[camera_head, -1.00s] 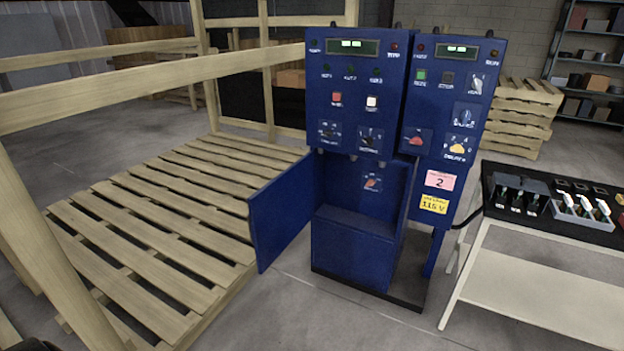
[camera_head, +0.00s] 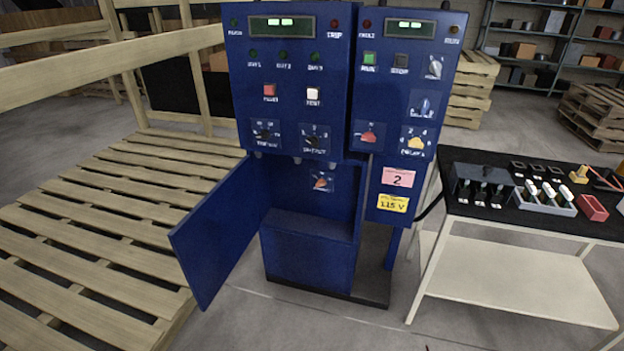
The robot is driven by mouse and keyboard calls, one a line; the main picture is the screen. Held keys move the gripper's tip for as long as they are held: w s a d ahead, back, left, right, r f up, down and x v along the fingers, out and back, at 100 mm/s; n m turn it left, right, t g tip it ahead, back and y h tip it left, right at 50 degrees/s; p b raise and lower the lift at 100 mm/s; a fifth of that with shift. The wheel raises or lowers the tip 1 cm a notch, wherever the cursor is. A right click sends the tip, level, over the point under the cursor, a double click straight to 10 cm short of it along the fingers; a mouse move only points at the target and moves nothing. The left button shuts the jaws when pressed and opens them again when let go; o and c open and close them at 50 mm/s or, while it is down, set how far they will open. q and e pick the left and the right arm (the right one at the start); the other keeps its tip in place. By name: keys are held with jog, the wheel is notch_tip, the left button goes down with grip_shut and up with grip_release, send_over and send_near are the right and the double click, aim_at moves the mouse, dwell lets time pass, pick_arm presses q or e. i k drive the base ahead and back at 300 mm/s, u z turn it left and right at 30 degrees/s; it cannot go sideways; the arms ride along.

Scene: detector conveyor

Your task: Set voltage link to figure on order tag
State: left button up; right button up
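A blue control cabinet (camera_head: 290,130) stands at centre with its lower left door (camera_head: 222,240) swung open. Inside the open bay is a small panel with a red-orange selector (camera_head: 320,183); its setting is too small to read. A yellow tag (camera_head: 392,203) on the right column reads 115 V. A pink tag (camera_head: 397,178) above it reads 2. Several knobs and buttons are on the cabinet front, including a red knob (camera_head: 369,137) and a yellow knob (camera_head: 415,143). Neither of my grippers is in view.
A black-topped table (camera_head: 480,207) at right holds a dark block, a grey tray (camera_head: 545,200) with several white-topped parts, and a red bin (camera_head: 592,208). A wooden pallet platform (camera_head: 100,220) with rails lies at left. Grey floor is clear in front of the cabinet.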

aim_at(321, 182)
jog(key=z, duration=0.5)
jog(key=i, duration=0.85)
jog(key=z, duration=0.75)
